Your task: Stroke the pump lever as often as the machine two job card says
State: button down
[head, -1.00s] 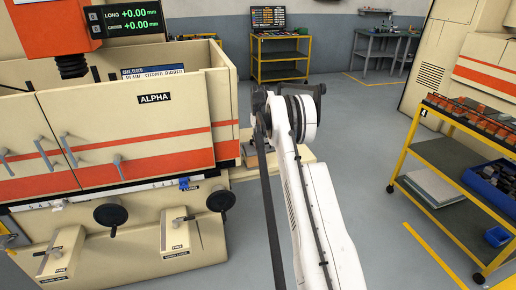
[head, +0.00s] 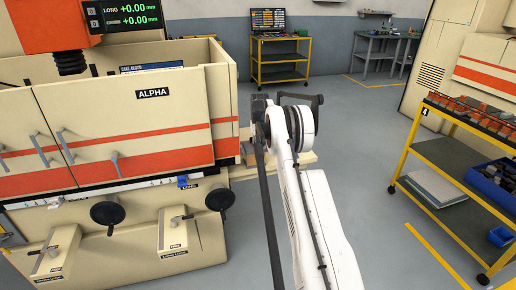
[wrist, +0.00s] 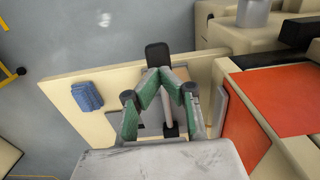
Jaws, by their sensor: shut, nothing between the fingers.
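In the wrist view my gripper (wrist: 166,72), with green-sided fingers, is shut and empty. Its tips meet over the pump lever, of which a black end (wrist: 157,52), a pale rod (wrist: 168,105) and a black foot (wrist: 170,131) show. The lever stands on a cream shelf (wrist: 65,85) beside the machine. I cannot tell whether the fingertips touch it. In the head view my arm hides the gripper and most of the lever. The machine there is marked ALPHA (head: 152,93). A blue-headed sign (head: 152,67) stands behind its guard, its text too small to read surely. No machine two job card is identifiable.
A blue cloth (wrist: 87,95) lies on the shelf left of the lever. An orange-and-cream machine part (wrist: 265,98) stands close on the right. In the head view a yellow cart (head: 450,150) stands at right, with open grey floor between.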

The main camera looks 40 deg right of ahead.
jog(key=shift+w+f+b, duration=0.1)
jog(key=shift+f+b, duration=0.3)
jog(key=shift+f, duration=0.45)
jog(key=shift+s+a+r+p, duration=0.1)
jog(key=shift+r+p, duration=0.2)
jog(key=shift+r, duration=0.95)
jog(key=shift+s+d+r+p, duration=0.15)
jog(key=shift+r+p, duration=0.15)
jog(key=shift+r, duration=0.9)
jog(key=shift+s+a+r+p, duration=0.15)
jog(key=shift+r+p, duration=0.15)
jog(key=shift+r, duration=0.95)
jog(key=shift+f, duration=0.15)
jog(key=shift+w+f+b, duration=0.2)
jog(key=shift+f+b, duration=0.85)
jog(key=shift+f, duration=0.75)
jog(key=shift+w+f+b, duration=0.2)
jog(key=shift+f+b, duration=0.85)
jog(key=shift+f, duration=0.75)
jog(key=shift+s+r+p, duration=0.2)
jog(key=shift+r+p, duration=0.35)
jog(key=shift+r, duration=1.35)
jog(key=shift+s+r+p, duration=0.15)
jog(key=shift+r+p, duration=0.4)
jog(key=shift+r, duration=1.35)
jog(key=shift+f, duration=0.2)
